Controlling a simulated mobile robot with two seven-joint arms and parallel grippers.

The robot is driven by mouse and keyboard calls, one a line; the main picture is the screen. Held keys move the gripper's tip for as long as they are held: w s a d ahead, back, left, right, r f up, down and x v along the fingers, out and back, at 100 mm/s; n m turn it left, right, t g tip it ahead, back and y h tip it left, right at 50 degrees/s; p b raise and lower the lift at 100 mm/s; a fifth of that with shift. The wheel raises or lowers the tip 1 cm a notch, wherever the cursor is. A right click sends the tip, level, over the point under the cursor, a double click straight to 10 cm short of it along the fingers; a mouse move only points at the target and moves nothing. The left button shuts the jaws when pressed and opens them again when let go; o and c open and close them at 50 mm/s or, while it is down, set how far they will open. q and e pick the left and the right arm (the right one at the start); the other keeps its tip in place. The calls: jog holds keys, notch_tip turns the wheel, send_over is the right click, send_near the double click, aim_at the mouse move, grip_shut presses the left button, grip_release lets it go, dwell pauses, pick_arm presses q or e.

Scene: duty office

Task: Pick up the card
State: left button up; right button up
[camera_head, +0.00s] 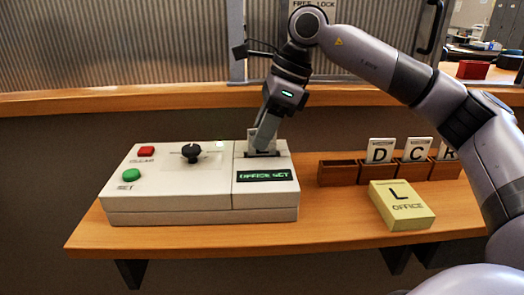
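My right gripper (264,143) comes down from above to the slot at the back right of the white control box (160,190). Its fingers are seen nearly edge-on, so I cannot tell whether they are open or shut. A small pale edge (250,144) shows at the slot beside the fingers; it may be a card, mostly hidden. My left gripper is not in view.
The box has a red button (147,151), a green button (131,175), a black knob (191,153) and a display (263,175) reading "OFFICE SET". The wooden shelf (330,233) is clear between box and block.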

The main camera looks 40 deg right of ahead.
jog(key=shift+w+a+f, duration=0.1)
jog(key=shift+f, duration=0.15)
grip_shut()
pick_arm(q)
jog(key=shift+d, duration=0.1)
